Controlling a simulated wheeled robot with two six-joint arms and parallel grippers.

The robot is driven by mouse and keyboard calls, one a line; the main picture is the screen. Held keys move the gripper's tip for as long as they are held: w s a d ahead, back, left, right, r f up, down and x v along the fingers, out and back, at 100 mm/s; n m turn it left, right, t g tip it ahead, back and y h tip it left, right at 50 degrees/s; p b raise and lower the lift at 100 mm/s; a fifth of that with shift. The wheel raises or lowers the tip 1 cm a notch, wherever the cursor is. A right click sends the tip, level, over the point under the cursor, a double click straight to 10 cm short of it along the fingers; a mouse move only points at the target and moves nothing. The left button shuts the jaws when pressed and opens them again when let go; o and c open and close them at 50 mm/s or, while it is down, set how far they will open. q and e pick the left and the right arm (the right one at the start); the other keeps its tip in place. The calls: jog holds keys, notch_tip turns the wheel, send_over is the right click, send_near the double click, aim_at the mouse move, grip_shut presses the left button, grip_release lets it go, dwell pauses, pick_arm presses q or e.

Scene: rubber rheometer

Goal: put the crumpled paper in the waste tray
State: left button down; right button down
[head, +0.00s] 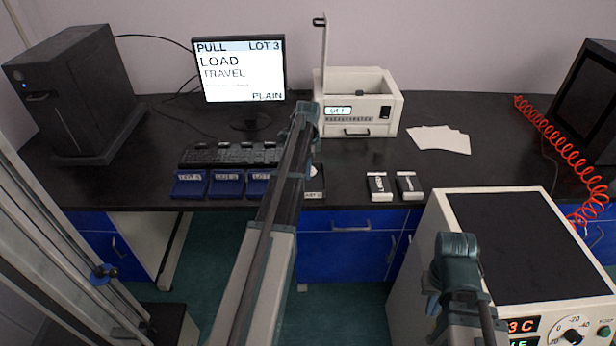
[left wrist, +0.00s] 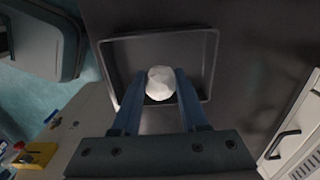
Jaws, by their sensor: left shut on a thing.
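The crumpled paper (left wrist: 160,90), a small white faceted ball, is held between the two blue fingers of my left gripper (left wrist: 160,76) in the left wrist view. The gripper is shut on it. Behind the paper in that view is a dark, shallow square tray (left wrist: 212,62) with a raised rim, which looks like the waste tray. The paper appears over the tray's inside; its height above the floor of the tray is hard to tell. In the head view my left arm hides the paper and the gripper jaws. My right gripper is out of view; only part of that arm shows.
The black bench holds a monitor (head: 240,75), a white machine (head: 358,104) and blue lot bins (head: 190,184). Two small labelled blocks (head: 409,186) lie near the front edge. White sheets (head: 440,139) lie right of the machine. A large instrument (head: 525,245) stands at the front right.

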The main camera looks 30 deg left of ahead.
pick_arm(q)
jog(key=shift+f+b, duration=1.6)
jog(key=shift+f, duration=0.2)
jog(key=shift+f, duration=0.2)
jog(key=shift+c, duration=2.2)
grip_release()
jog(key=shift+r, duration=0.2)
notch_tip(320, 180, up, 12)
jog(key=p, duration=1.2)
jog(key=shift+r, duration=0.1)
